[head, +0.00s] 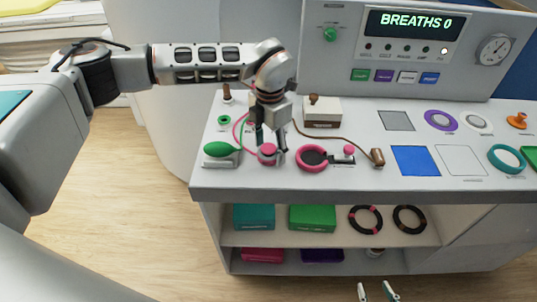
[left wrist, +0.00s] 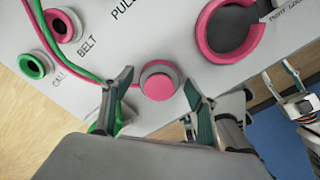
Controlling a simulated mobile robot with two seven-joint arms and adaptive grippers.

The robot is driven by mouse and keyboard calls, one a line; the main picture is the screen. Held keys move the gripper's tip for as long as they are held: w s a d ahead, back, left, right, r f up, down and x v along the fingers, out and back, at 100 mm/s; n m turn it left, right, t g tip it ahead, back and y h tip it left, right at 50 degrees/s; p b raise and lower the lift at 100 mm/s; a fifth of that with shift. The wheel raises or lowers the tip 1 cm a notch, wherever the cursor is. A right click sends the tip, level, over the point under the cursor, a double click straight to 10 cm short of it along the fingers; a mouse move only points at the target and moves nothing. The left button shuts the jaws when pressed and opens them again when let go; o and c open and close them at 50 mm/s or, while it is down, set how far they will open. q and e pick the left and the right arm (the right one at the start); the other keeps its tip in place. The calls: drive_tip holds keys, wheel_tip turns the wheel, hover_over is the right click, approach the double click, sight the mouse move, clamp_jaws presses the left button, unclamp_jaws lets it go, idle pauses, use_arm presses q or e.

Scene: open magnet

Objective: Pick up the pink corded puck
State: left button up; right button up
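The pink corded puck (head: 267,154) sits on the white counter near its front edge, its pink cord curving off to the left. In the left wrist view the puck (left wrist: 158,86) shows a round pink top with a greyish ring. My left gripper (head: 268,145) points down over the puck. It is open, one finger on each side of the puck, and I see gaps between the fingers and the puck in the wrist view. My right gripper (head: 376,291) is open and empty, low in front of the shelf.
A green bulb (head: 221,149) stands close left of the puck, with a green cord beside the pink one. A pink ring holder (head: 312,157) is close on the right. A brown cylinder (head: 377,157) lies further right. The shelf (head: 340,233) below holds boxes and rings.

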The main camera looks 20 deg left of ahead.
use_arm(q)
drive_tip(key=c, duration=1)
drive_tip(key=shift+o, duration=0.2)
use_arm(e)
drive_tip(key=shift+s+f, duration=0.2)
drive_tip(key=shift+f, duration=0.1)
use_arm(q)
drive_tip(key=shift+r, duration=0.15)
